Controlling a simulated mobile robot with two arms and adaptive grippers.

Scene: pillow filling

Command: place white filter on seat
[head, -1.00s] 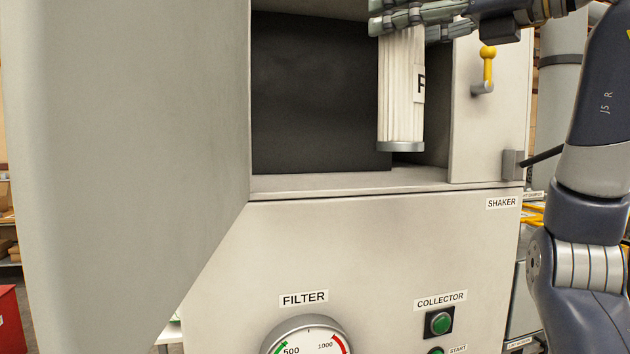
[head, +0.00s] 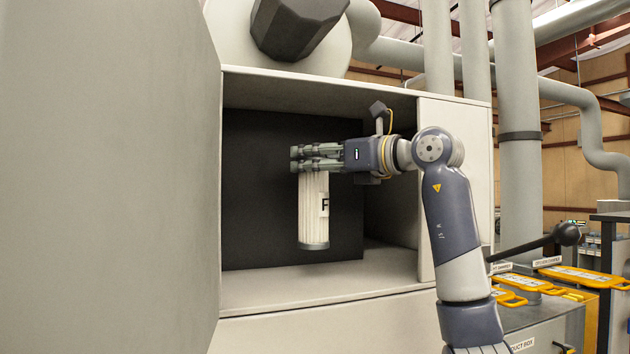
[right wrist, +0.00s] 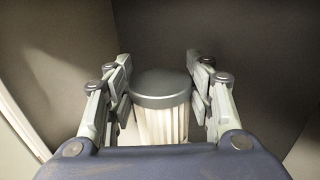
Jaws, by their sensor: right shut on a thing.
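No seat can be made out in these views. My left gripper is out of view.
A large grey door panel (head: 105,180) stands open at the left. The cabinet's right front panel (head: 455,150) is beside my right arm. A black-knobbed lever (head: 567,234) and yellow-handled parts (head: 580,276) are at the lower right. A dark back panel (head: 262,190) lies behind the filter.

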